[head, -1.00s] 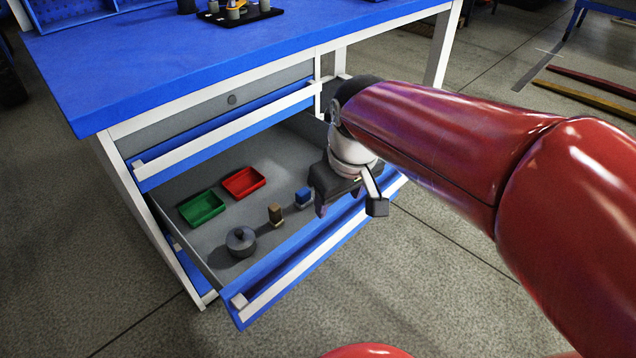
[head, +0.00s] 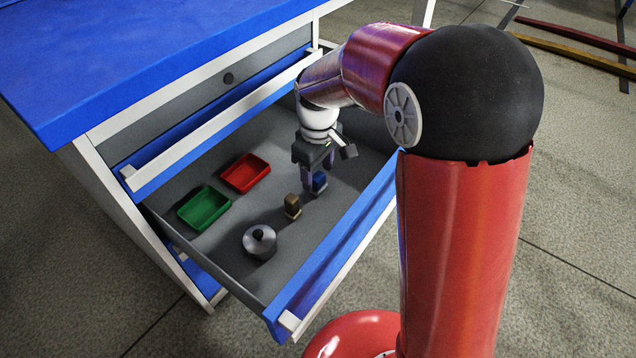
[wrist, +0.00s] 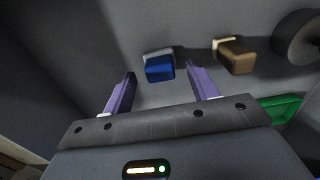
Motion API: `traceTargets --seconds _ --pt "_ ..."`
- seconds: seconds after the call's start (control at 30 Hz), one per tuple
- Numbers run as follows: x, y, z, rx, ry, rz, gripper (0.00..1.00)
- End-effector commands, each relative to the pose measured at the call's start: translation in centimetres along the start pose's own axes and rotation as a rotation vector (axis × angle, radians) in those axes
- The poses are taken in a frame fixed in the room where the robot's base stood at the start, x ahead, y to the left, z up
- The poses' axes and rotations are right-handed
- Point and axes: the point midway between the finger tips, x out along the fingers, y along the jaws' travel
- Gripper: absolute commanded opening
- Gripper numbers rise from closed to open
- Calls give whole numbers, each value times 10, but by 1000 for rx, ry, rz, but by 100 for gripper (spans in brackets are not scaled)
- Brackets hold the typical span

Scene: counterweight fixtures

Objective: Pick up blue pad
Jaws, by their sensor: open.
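The blue pad (head: 319,181) is a small blue block on a light base, standing on the floor of the open drawer. It also shows in the wrist view (wrist: 159,68), just beyond and between the fingertips. My gripper (head: 318,184) is over the drawer with its fingers pointing down, close to the blue pad. In the wrist view the two purple fingers (wrist: 159,72) are spread apart with nothing between them. Whether a finger touches the pad cannot be told.
A brown block (head: 292,206) stands near the blue pad, with a round grey knobbed weight (head: 259,241) beyond it. A green tray (head: 204,208) and a red tray (head: 245,173) lie farther back. The drawer's blue front (head: 335,250) and the blue worktop (head: 130,60) bound the space.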

Motion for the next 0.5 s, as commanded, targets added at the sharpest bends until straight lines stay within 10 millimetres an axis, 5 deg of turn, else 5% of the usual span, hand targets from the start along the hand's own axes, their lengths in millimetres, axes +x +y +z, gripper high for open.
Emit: traceTargets --seconds 0.13,0.4,0.5 --pt "18 0 0 0 -1 0 58" --pt "20 0 0 1 0 0 58" --pt "20 0 0 1 1 0 46"
